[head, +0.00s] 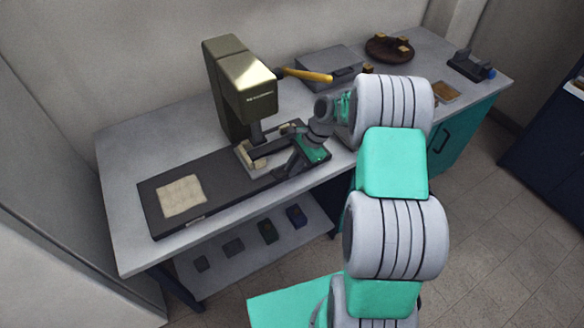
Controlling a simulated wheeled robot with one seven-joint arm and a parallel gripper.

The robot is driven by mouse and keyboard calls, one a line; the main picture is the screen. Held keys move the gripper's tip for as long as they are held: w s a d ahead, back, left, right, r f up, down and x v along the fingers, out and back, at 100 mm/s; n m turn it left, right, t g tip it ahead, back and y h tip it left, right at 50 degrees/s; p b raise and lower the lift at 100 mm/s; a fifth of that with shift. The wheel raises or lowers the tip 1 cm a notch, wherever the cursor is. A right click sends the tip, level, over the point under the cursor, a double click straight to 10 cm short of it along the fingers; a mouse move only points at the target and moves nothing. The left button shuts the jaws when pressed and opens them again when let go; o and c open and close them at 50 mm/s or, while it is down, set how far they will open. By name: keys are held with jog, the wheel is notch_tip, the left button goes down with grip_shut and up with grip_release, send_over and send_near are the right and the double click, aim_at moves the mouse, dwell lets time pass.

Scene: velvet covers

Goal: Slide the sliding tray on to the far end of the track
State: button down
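A long dark track (222,184) lies along the front of the worktable, under an olive press (240,85). What looks like the sliding tray, a pale-edged piece (243,158), sits on the track below the press head, right of the track's middle. My gripper (270,164) reaches in from the right, low over the track and right at this tray. Its dark fingers overlap the tray's right part in the picture. I cannot tell whether they touch or grip it. A beige square pad (181,196) lies flat near the track's left end.
The press has a yellow-handled lever (307,75) sticking out right. Behind it are a grey box (330,66), a round brown tray (389,50) with small blocks, and a dark holder (470,66). Several small items lie on the lower shelf (253,250). The table's left end (125,160) is clear.

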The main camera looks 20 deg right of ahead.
jog(key=c, duration=1.7)
grip_release()
jog(key=shift+w+d, duration=0.1)
jog(key=shift+d, duration=0.25)
jog(key=shift+o, duration=1.2)
jog(key=shift+a, duration=0.15)
jog(key=v, duration=0.7)
jog(key=shift+r+b, duration=0.4)
